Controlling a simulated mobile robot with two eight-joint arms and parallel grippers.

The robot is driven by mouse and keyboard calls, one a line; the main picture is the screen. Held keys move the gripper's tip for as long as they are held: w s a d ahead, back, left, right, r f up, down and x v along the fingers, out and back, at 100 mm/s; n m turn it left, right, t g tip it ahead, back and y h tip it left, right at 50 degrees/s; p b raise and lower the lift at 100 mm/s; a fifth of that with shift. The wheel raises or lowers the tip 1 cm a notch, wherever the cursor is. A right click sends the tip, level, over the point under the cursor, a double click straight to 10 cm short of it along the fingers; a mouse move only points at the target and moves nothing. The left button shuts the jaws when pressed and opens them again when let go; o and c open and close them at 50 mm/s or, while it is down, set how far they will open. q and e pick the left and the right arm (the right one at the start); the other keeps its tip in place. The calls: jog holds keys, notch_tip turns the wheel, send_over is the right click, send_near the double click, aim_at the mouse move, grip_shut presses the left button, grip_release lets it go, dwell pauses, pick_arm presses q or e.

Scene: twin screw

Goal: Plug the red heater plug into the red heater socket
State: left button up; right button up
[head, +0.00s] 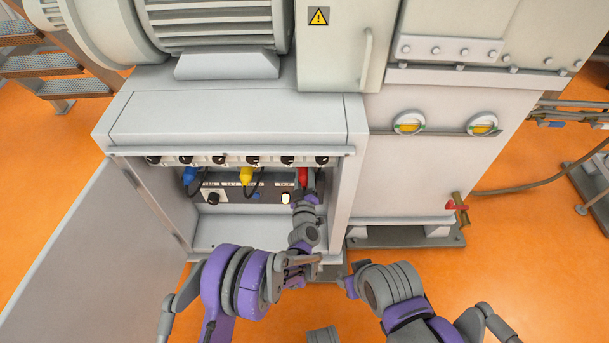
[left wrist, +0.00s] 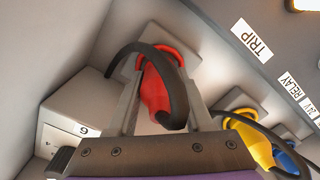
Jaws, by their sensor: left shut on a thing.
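The red heater plug (head: 303,174) is in the cabinet at the right end of the row of plugs, and it shows large in the left wrist view (left wrist: 154,92). My left gripper (head: 306,191) reaches up into the cabinet. Its two fingers (left wrist: 160,98) are shut on the red plug from both sides. A black cable loops over the plug. The plug's far end meets a red ring on a grey plate (left wrist: 190,58) and hides most of the socket; I cannot tell how deep it sits. My right arm is at the lower right; its gripper's jaws are not clear.
A yellow plug (head: 246,173) and a blue plug (head: 189,175) with black cables are left of the red one. The cabinet's right wall (head: 345,185) is close to my left gripper. The open door (head: 85,260) is at left.

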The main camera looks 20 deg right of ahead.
pick_arm(q)
jog(key=shift+w, duration=0.2)
jog(key=o, duration=1.3)
jog(key=shift+o, duration=0.2)
